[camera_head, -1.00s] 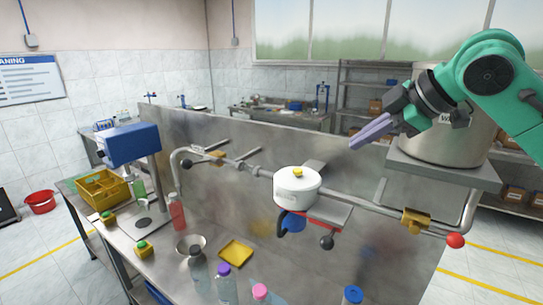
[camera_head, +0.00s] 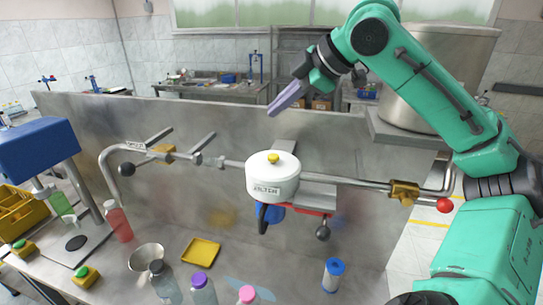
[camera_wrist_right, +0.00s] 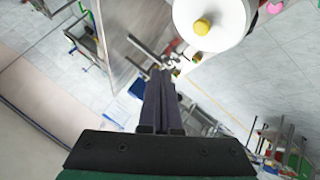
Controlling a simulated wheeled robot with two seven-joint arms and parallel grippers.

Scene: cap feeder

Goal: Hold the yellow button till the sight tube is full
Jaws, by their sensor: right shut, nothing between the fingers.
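A yellow button (camera_head: 273,157) sits on top of a white, round, labelled housing (camera_head: 272,182) on the metal pipe. The button and housing also show in the right wrist view, the button (camera_wrist_right: 202,27) near the top. My right gripper (camera_head: 271,111) is shut and empty, with its purple-grey fingers in the air above the button in the head view, apart from it. In the right wrist view the shut fingertips (camera_wrist_right: 160,72) point below and left of the button. I cannot make out the sight tube for certain. My left gripper is not in view.
The pipe (camera_head: 345,181) carries a brass valve (camera_head: 403,193) and a red knob (camera_head: 444,205). A steel panel (camera_head: 215,125) stands behind it. Bottles, a steel bowl (camera_head: 146,256) and a yellow tray (camera_head: 201,252) are on the bench. A large steel tank (camera_head: 455,75) stands right.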

